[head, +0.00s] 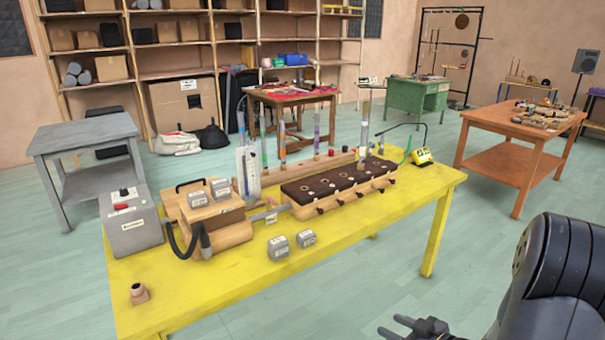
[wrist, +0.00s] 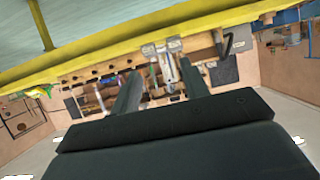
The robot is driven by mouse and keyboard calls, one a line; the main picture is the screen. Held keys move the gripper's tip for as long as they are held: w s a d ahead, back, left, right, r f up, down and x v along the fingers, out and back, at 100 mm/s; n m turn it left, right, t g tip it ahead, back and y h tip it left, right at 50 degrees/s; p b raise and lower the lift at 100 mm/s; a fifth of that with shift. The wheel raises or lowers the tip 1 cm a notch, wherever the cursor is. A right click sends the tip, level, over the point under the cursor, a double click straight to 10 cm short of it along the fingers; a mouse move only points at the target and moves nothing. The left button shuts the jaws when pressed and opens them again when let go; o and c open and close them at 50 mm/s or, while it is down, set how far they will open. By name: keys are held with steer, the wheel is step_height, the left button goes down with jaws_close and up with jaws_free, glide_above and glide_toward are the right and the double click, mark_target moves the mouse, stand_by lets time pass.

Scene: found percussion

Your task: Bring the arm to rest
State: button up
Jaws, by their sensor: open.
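My gripper (head: 394,326) shows at the bottom edge of the head view, in front of the yellow table (head: 215,312) and apart from it. Its two fingers are apart, with nothing seen between them. My dark arm fills the lower right corner. In the wrist view my gripper (wrist: 158,85) has both fingers spread, and the background looks upside down, with the yellow table edge (wrist: 100,62) across the top. Part of my wrist is cut off by the head view's lower edge.
An orange table (head: 500,147) stands behind right. Floor between table and arm is clear.

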steer(key=s+d+r+m+g+h+p, duration=0.1)
steer(key=s+r+m+h+p, duration=0.1)
steer(key=r+h, duration=0.3)
steer(key=s+d+r+m+h+p, duration=0.2)
steer(key=r+h+p, duration=0.3)
steer(key=r, duration=0.4)
steer(key=shift+s+r+m+g, duration=0.35)
steer(key=shift+s+m+g, duration=0.05)
steer(key=shift+m, duration=0.2)
